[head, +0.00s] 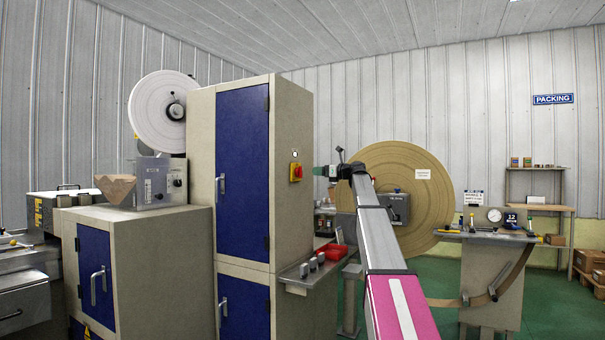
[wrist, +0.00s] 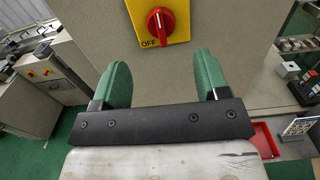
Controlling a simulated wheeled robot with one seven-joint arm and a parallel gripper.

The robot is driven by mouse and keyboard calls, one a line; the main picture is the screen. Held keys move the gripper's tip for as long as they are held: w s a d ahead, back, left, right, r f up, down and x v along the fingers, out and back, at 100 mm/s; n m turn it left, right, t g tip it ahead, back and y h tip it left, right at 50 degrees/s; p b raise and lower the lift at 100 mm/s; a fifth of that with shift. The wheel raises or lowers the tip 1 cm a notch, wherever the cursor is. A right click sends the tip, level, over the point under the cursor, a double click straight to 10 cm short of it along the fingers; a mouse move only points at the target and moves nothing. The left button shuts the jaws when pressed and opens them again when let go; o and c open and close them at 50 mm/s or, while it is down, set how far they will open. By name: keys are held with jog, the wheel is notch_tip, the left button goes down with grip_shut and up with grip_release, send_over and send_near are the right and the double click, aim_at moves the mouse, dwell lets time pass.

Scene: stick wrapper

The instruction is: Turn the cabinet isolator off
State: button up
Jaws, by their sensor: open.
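The cabinet isolator is a red rotary knob (wrist: 161,22) on a yellow plate (wrist: 180,36) marked OFF at its lower left. In the wrist view it is at the top centre, its handle roughly upright. In the head view the isolator (head: 296,172) is small, on the right side of the tall beige cabinet (head: 293,215) with blue doors. My gripper (wrist: 157,80) is open, with two green pads apart and nothing between them. The knob lies beyond the pads and above them in the picture, with a gap. In the head view my gripper (head: 322,171) is just right of the isolator.
A shelf with grey items (head: 312,268) juts from the cabinet below the isolator. A red tray (wrist: 264,140) shows at the lower right of the wrist view. A large brown roll (head: 425,215) stands behind my arm. Green floor is open at the right.

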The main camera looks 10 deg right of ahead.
aim_at(300, 172)
jog(key=x, duration=0.9)
jog(key=shift+w+a, duration=0.15)
jog(key=shift+c, duration=0.3)
jog(key=c, duration=0.8)
